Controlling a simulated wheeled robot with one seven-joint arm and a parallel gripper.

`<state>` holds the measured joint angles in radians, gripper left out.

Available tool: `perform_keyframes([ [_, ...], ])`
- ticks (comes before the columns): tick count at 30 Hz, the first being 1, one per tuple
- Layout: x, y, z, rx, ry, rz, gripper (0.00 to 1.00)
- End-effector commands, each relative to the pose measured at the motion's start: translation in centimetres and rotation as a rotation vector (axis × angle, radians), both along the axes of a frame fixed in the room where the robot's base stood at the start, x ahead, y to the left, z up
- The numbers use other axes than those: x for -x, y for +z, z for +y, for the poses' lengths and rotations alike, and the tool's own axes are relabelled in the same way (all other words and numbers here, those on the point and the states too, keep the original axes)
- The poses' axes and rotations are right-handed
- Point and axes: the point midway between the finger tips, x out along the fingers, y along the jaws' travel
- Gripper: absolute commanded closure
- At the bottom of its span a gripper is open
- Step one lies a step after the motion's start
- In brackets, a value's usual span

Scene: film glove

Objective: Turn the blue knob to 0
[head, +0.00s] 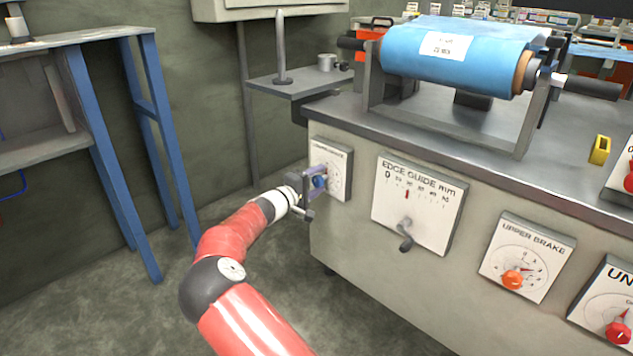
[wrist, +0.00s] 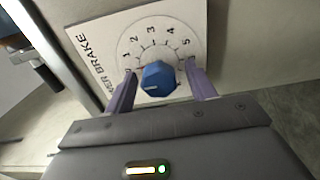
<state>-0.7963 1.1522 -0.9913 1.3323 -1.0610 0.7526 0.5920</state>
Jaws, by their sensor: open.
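The blue knob (wrist: 158,78) sits on a round white dial (wrist: 140,40) with the numbers 1 to 5 visible; no 0 can be read. A pale mark shows on the near left of the knob's face, but its exact reading is unclear. My gripper (wrist: 161,72) is open, with one purple finger on each side of the knob. Small gaps seem to show, though contact is hard to judge.
To the right are the edge guide panel (head: 418,205) with its crank, the upper brake panel (head: 527,257) with an orange knob, and another panel with a red knob (head: 617,331). A small shelf (head: 300,84) juts out above. A blue-legged bench (head: 95,150) stands left.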

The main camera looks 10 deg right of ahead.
Motion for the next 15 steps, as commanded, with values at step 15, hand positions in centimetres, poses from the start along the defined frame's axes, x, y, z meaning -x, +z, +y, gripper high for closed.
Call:
perform_keyframes([
  [15,3.7,0.0,5.2,-0.001,0.002,0.001,0.45],
])
